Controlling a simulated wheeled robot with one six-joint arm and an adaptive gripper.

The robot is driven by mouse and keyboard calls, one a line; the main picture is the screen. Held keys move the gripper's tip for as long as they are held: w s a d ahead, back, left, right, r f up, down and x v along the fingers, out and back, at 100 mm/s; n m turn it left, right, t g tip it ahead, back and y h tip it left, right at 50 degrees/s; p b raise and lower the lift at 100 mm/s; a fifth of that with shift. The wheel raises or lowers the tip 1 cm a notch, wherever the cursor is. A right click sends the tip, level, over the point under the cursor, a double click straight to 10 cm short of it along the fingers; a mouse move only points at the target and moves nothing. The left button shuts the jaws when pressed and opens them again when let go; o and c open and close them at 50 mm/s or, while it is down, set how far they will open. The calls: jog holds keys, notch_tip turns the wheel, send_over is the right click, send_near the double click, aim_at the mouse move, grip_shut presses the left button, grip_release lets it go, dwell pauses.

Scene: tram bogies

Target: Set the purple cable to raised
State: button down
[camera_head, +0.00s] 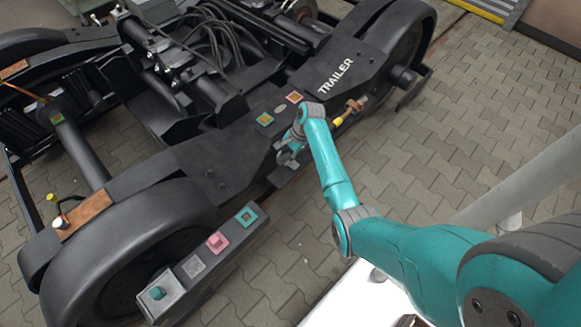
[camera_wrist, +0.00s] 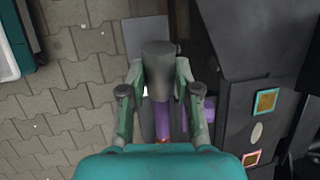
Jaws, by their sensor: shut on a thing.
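In the wrist view, my gripper (camera_wrist: 158,72) is shut, with one finger on each side of a dark grey cylindrical end. The purple cable (camera_wrist: 163,118) shows between the fingers, directly below this grey end in the picture. A second small purple patch shows just right of the right finger. In the head view, my gripper (camera_head: 288,154) is at the near side of the black bogie frame (camera_head: 205,160), below the TRAILER lettering. There the purple cable cannot be made out; my gripper and wrist cover that spot.
Two square markers, green (camera_head: 265,119) and orange (camera_head: 294,97), lie on the frame near my gripper. A yellow-ended fitting (camera_head: 340,121) sticks out to the right. A grey bar with pink (camera_head: 217,242) and teal blocks is at lower left.

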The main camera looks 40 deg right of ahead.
jog(key=shift+d+r+y, duration=0.3)
jog(key=shift+r+y, duration=0.05)
jog(key=shift+r, duration=0.25)
jog(key=shift+d+r+y, duration=0.3)
jog(key=shift+d+r, duration=0.05)
jog(key=shift+r, duration=0.25)
jog(key=shift+d+r+y, duration=0.3)
jog(key=shift+r+y, duration=0.05)
jog(key=shift+r, duration=0.25)
jog(key=c, duration=0.8)
grip_release()
jog(key=v, duration=1.2)
